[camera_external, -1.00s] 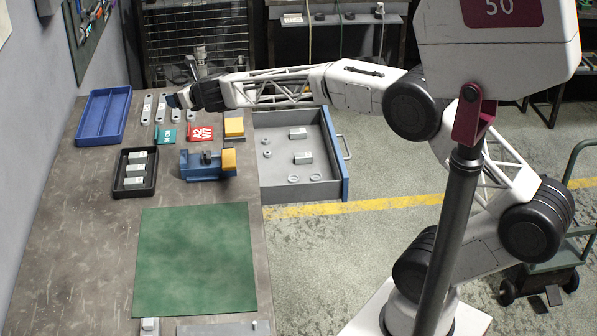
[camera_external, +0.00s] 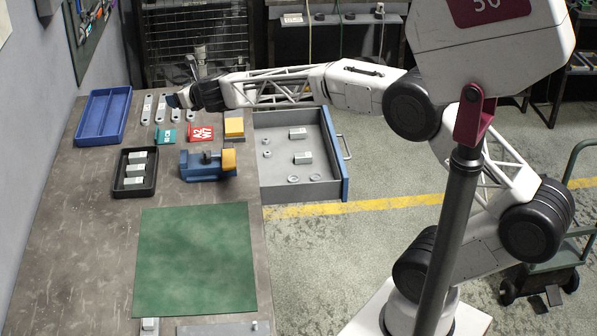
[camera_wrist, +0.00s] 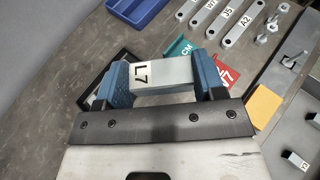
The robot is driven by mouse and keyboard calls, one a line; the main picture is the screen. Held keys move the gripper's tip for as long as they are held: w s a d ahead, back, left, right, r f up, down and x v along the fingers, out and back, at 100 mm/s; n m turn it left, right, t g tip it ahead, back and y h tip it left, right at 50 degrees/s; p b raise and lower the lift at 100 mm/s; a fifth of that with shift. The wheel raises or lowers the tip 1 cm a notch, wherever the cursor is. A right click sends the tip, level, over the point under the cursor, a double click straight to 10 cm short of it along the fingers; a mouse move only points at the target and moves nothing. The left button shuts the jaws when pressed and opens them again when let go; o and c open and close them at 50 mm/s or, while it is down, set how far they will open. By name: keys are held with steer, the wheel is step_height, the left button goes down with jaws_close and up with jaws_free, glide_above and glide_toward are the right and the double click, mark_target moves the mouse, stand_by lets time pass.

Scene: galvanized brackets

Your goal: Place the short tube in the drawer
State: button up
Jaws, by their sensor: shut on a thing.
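My gripper (camera_wrist: 161,82) is shut on a short grey tube (camera_wrist: 174,72) marked L7, held crosswise between its blue fingertips in the wrist view. In the external view my gripper (camera_external: 180,99) is above the far part of the bench, near the flat brackets, and the held tube is hard to make out. The drawer (camera_external: 279,171) stands open at the bench's right side, to the right of my gripper. Inside it lie two short tubes (camera_external: 303,158) and several small rings or nuts. Part of the drawer (camera_wrist: 276,141) shows at the lower right of the wrist view.
A black tray (camera_external: 119,190) with several tubes, a blue tray (camera_external: 80,128) and a blue vise-like fixture (camera_external: 190,172) stand on the bench. Red (camera_external: 201,133) and teal tagged plates lie near a yellow block (camera_external: 234,128). The green mat (camera_external: 195,260) is clear.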

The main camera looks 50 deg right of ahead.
steer(key=shift+s+a, duration=0.1)
steer(key=s+a+f+n+g+y, duration=0.1)
steer(key=s+a+f+n+y, duration=0.35)
steer(key=s+a, duration=0.4)
steer(key=s+a+f+n+g+y, duration=0.25)
steer(key=s+a+f+y, duration=0.2)
steer(key=s, duration=0.75)
steer(key=s+a+f+n+g+y, duration=0.1)
steer(key=s+a+f+n, duration=0.1)
steer(key=s, duration=0.6)
steer(key=s+a+f+n+g+y, duration=0.1)
steer(key=s+a+n+g, duration=0.1)
steer(key=s, duration=0.7)
steer(key=s+a+f+n+g+y, duration=0.1)
steer(key=s+a+f+n+g, duration=0.1)
steer(key=s, duration=0.6)
steer(key=shift+s+a+f+n+y, duration=0.15)
steer(key=shift+s+a+f, duration=0.05)
steer(key=shift+a, duration=0.15)
steer(key=shift+s+a+f+n+y, duration=0.15)
steer(key=shift+s+a, duration=0.05)
steer(key=shift+a, duration=0.15)
glide_above(196, 254)
steer(key=shift+f, duration=0.75)
steer(key=shift+f, duration=1.75)
